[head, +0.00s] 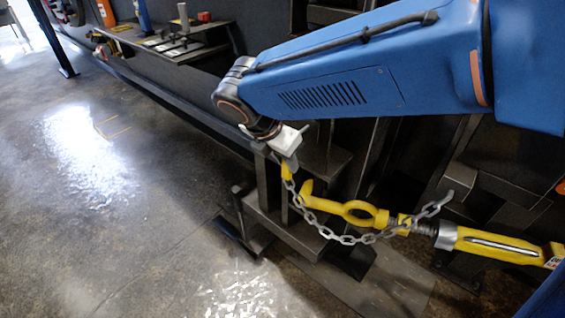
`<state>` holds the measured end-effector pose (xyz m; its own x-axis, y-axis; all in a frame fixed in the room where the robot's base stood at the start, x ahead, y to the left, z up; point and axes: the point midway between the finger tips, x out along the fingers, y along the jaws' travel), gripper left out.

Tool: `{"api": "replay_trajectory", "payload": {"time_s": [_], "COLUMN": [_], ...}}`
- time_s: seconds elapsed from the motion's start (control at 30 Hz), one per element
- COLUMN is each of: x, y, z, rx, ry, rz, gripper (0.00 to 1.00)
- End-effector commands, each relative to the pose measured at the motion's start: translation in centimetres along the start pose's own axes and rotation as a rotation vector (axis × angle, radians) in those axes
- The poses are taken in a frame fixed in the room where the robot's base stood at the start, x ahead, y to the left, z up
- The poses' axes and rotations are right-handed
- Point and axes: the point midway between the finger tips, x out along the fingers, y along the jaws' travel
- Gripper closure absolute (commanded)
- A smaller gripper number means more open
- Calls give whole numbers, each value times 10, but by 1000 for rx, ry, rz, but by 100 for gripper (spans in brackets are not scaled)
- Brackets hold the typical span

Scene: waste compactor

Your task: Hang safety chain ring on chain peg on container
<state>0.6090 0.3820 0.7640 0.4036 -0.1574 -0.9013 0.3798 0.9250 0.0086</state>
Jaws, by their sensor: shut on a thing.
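My gripper (289,153) is at the end of my blue arm, beside a dark upright post of the container frame (262,185). It is shut on the upper left end of the safety chain (337,237); the ring itself is mostly hidden by the fingers. A small yellow piece (287,172) shows just below the fingertips, and I cannot tell whether it is part of the ring or the peg. The grey chain sags in a curve from the gripper to the right, near the yellow turnbuckle. I cannot make out the chain peg clearly.
A yellow hook with an eye (358,212) joins a threaded turnbuckle with a yellow handle (490,243) at right, close to the chain. A dark shelf (170,48) with tools is at the back left. The concrete floor (90,210) at left is clear.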

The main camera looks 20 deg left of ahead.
Motion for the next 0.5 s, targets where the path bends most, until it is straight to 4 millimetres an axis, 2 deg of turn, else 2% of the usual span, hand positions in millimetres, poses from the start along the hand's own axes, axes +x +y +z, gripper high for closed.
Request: {"api": "replay_trajectory", "payload": {"time_s": [0.5], "x": [14], "y": [0], "z": [20], "rx": [0], "ry": [0], "rz": [-1], "gripper": [100]}}
